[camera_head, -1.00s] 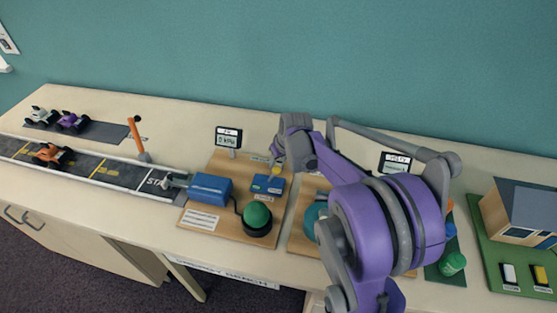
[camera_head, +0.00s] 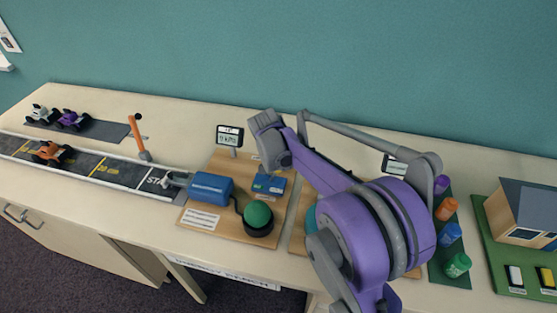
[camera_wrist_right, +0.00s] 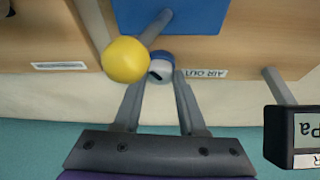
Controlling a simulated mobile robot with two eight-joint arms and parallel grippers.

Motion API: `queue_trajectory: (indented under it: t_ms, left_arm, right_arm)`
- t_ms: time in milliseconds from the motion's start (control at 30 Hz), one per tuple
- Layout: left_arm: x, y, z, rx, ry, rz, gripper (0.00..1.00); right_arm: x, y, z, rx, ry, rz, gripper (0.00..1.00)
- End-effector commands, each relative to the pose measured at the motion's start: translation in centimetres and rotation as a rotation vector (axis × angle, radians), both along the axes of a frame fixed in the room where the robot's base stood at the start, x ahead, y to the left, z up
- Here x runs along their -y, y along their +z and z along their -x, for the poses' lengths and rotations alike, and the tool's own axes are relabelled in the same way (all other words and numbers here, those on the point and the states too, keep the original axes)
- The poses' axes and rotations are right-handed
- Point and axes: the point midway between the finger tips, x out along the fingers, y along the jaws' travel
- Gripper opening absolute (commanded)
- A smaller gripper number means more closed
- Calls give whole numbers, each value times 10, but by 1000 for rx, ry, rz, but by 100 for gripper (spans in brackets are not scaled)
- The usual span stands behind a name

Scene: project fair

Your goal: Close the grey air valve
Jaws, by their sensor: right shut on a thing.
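The air valve (camera_wrist_right: 160,68) is a small round knob with a grey top, a dark and white mark and a blue side, beside the "AIR OUT" label in the right wrist view. My right gripper (camera_wrist_right: 159,76) is at it, one finger on each side, shut on it. A lever with a yellow ball (camera_wrist_right: 125,60) stands close beside the left finger. In the head view my right arm comes in from the right over the blue block (camera_head: 269,185), and its wrist hides the valve. My left gripper is not in view.
The wooden board (camera_head: 231,167) also carries a blue box (camera_head: 210,187), a green dome (camera_head: 257,214) and a kPa display (camera_head: 229,136). The display also shows in the right wrist view (camera_wrist_right: 300,135). A track with an orange car (camera_head: 52,152) lies left. Bottles and a model house (camera_head: 528,208) stand right.

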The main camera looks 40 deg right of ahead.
Motion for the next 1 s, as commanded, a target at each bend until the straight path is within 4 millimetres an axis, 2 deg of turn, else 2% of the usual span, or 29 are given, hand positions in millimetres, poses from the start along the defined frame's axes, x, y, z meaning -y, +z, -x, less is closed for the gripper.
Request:
queue_trajectory:
  t_ms: [500,733,1000]
  left_arm:
    - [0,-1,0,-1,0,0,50]
    - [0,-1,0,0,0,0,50]
    - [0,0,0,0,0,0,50]
  right_arm:
    - [-1,0,-5,0,-460,-1,0]
    - [-2,0,-6,0,-596,-2,0]
    - [-2,0,-6,0,-674,-3,0]
